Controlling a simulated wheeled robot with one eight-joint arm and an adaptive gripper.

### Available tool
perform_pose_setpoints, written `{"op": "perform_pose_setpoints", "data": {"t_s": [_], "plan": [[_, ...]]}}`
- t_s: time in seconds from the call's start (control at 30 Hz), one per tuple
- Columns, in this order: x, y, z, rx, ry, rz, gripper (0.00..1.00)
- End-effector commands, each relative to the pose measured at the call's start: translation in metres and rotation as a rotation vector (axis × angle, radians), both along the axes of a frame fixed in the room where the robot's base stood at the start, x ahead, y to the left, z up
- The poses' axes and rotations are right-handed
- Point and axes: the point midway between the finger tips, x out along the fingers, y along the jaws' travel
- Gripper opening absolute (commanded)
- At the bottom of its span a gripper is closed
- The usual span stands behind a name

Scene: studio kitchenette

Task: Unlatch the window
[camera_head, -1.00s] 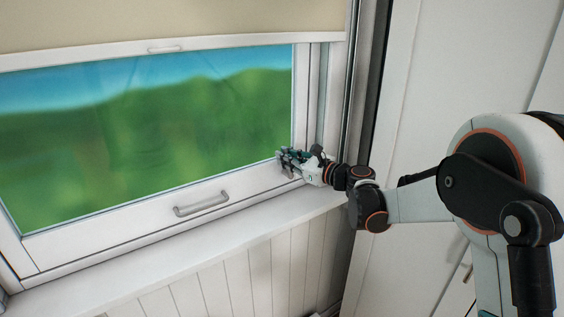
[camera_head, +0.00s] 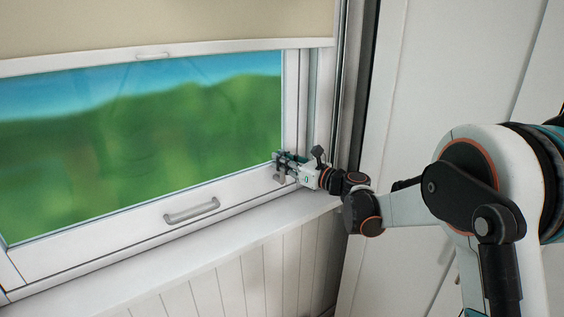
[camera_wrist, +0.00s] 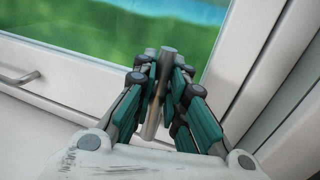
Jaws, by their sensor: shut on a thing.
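The window (camera_head: 60,223) has a white frame around a pane with a blurred green and blue view. My gripper (camera_head: 281,166) is at the lower right corner of the window frame. In the wrist view my gripper (camera_wrist: 165,95) is shut on a grey bar-like latch handle (camera_wrist: 167,55), which stands between its fingers. The latch's base is hidden behind the fingers. A grey pull handle (camera_head: 192,211) is fixed on the lower rail, left of my gripper, and it also shows in the wrist view (camera_wrist: 18,77).
A beige roller blind (camera_head: 160,22) covers the top of the window. A white sill (camera_head: 200,249) runs below it over panelled wall. A tall white panel (camera_head: 430,70) stands close on the right behind my arm.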

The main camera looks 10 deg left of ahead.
Motion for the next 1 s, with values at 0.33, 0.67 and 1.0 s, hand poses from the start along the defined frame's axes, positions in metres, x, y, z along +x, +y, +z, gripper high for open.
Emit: {"op": "perform_pose_setpoints", "data": {"t_s": [0.33,0.67,1.0], "plan": [[0.0,0.0,-0.001,-0.001,0.0,0.0,0.33],[-0.01,-0.023,-0.001,-0.001,0.0,-0.003,0.33],[-0.04,-0.083,-0.001,-0.001,0.0,-0.003,0.33]]}}
